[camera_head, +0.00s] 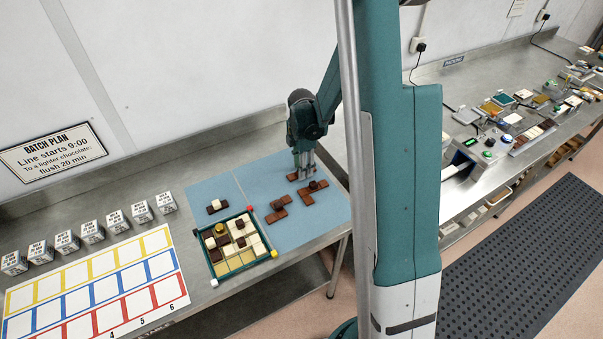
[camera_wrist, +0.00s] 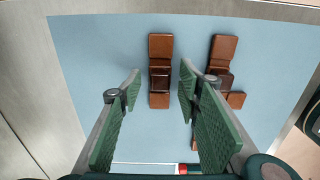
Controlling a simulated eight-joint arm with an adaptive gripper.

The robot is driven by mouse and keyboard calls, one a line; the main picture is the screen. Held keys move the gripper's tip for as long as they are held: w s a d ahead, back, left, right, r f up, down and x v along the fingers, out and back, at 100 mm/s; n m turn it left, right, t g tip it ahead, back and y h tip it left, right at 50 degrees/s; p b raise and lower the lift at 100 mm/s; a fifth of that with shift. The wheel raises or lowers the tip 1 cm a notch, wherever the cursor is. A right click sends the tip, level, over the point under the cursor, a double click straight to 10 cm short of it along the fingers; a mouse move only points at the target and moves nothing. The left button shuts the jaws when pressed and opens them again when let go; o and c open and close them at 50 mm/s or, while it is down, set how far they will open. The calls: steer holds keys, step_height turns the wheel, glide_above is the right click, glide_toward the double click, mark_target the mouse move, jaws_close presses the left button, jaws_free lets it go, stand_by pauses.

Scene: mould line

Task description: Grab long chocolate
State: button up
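My gripper (camera_wrist: 160,80) is open, with green ribbed pads and nothing held between them. In the wrist view, a long straight brown chocolate bar (camera_wrist: 160,47) lies on the blue mat, with a darker block (camera_wrist: 159,76) on its middle. The bar shows in the gap between the fingertips; I cannot tell how far below they are. An L-shaped brown chocolate (camera_wrist: 224,48) lies right of it, partly behind the right finger. In the head view my gripper (camera_head: 304,172) points down over the mat's far right part, beside the L-shaped chocolate (camera_head: 313,194).
Another brown chocolate group (camera_head: 275,211) and a small piece with a white block (camera_head: 217,206) lie on the blue mat (camera_head: 315,229). A green-framed tray (camera_head: 236,269) holds light and dark squares. Labelled cubes (camera_head: 92,231) stand behind the coloured grid sheet (camera_head: 90,284).

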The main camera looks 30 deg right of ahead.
steer(key=c, duration=1)
steer(key=shift+r, duration=0.1)
steer(key=shift+r, duration=4.9)
steer(key=shift+r, duration=0.1)
steer(key=shift+r+p, duration=1.35)
steer(key=shift+r, duration=2.05)
